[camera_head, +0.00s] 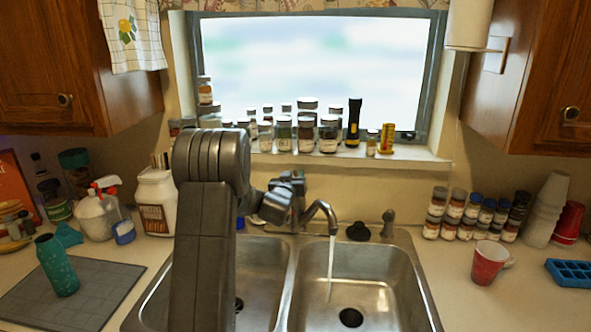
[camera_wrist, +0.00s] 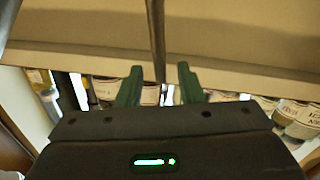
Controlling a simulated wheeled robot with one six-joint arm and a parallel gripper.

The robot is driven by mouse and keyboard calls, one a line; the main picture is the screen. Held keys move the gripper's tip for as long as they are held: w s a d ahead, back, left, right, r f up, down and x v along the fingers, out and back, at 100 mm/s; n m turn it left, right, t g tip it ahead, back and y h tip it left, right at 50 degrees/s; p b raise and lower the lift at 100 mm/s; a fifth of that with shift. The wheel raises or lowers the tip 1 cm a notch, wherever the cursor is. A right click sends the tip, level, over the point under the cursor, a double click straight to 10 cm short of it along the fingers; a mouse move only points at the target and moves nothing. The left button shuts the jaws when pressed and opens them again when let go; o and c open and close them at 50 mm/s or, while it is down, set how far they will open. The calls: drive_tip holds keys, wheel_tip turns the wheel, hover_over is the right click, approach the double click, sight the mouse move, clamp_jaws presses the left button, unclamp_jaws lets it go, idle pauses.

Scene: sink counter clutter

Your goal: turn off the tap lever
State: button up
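The tap (camera_head: 321,209) stands behind the two-basin sink, with its curved spout over the right basin. A thin stream of water (camera_head: 330,262) runs from it. My gripper (camera_head: 294,184) is just left of the spout, at the tap's base. My arm and gripper cover that area, and I cannot make out the lever in the head view. In the wrist view my gripper's two green fingers (camera_wrist: 159,82) are apart. A narrow dark bar (camera_wrist: 155,40) shows in line with the gap between them; I cannot tell whether it is the lever.
Jars (camera_head: 306,134) and a black-and-yellow flashlight (camera_head: 353,122) line the window sill behind the tap. A dark stopper (camera_head: 358,232) sits right of the spout. A red cup (camera_head: 488,263) and spice jars (camera_head: 467,215) stand on the right counter. The right basin (camera_head: 375,275) is clear.

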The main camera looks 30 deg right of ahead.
drive_tip(key=shift+p+x, duration=0.3)
drive_tip(key=shift+x, duration=0.95)
clamp_jaws()
